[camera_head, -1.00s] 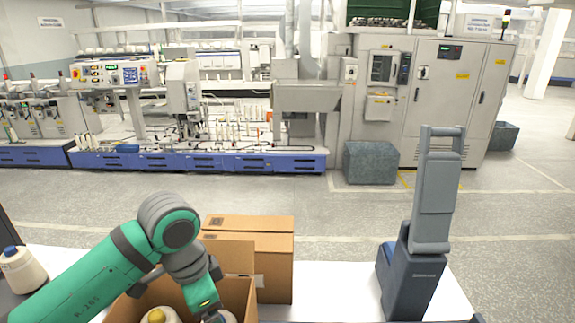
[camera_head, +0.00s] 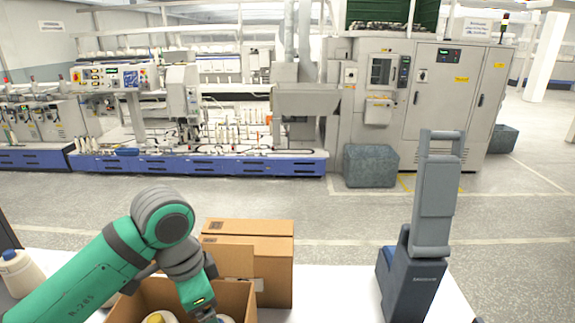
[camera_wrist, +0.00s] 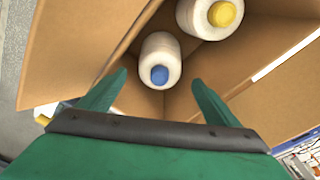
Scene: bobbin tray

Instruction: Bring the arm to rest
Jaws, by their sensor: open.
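My gripper (camera_wrist: 160,90) is open in the wrist view, its two green fingers apart with nothing held between them. It points down into an open cardboard box (camera_wrist: 80,45). In the head view my arm bends down into the open box (camera_head: 236,295) at the bottom; the fingers are hidden there.
A closed cardboard box (camera_head: 268,260) stands behind the open one on the white table (camera_head: 335,290). A dark blue-grey device with a tall handle (camera_head: 415,285) stands at the right. Table between closed box and device is clear.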

